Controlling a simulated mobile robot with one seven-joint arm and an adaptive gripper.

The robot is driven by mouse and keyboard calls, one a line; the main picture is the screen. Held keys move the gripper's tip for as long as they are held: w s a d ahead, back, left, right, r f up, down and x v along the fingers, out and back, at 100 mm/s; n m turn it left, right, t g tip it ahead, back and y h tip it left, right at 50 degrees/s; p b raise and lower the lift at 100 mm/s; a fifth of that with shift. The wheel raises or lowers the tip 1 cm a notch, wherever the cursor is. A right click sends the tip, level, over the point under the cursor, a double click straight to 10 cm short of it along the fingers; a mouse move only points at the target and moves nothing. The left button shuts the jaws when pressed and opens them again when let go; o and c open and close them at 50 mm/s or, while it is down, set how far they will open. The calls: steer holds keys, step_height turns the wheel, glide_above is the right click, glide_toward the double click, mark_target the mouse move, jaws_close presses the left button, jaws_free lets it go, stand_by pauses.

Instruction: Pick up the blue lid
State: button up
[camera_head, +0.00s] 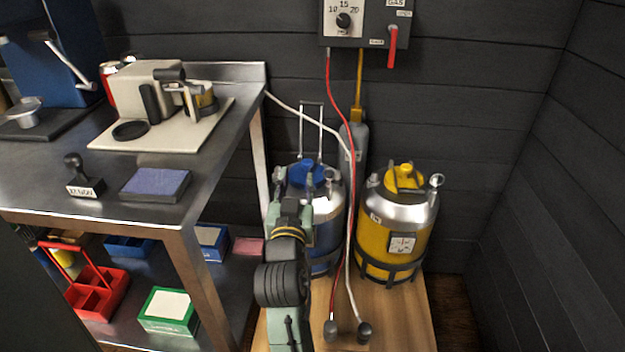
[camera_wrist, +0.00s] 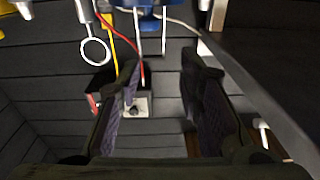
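The blue lid (camera_head: 308,173) sits on top of the blue and silver keg (camera_head: 327,215), left of the yellow keg. My arm stands in front of the blue keg and hides part of it. In the wrist view my gripper (camera_wrist: 161,66) has its two dark fingers apart with nothing between them. A blue part, likely the lid (camera_wrist: 140,22), shows at the top edge of that view, beyond the fingertips. I cannot tell the exact gap between fingertips and lid.
A yellow keg (camera_head: 398,235) stands close on the right. A steel table (camera_head: 215,130) stands at left.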

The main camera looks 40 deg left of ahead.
mark_target(307, 166)
steer(key=shift+h, duration=0.6)
steer(key=w, duration=0.1)
steer(key=w+a+f+p, duration=0.1)
steer(key=w, duration=0.1)
steer(key=w+f, duration=0.1)
steer(key=shift+w+a, duration=0.3)
steer(key=shift+w, duration=0.05)
steer(key=shift+p+x, duration=0.8)
steer(key=shift+x, duration=2.3)
steer(key=shift+f, duration=0.1)
steer(key=shift+c, duration=0.3)
jaws_close()
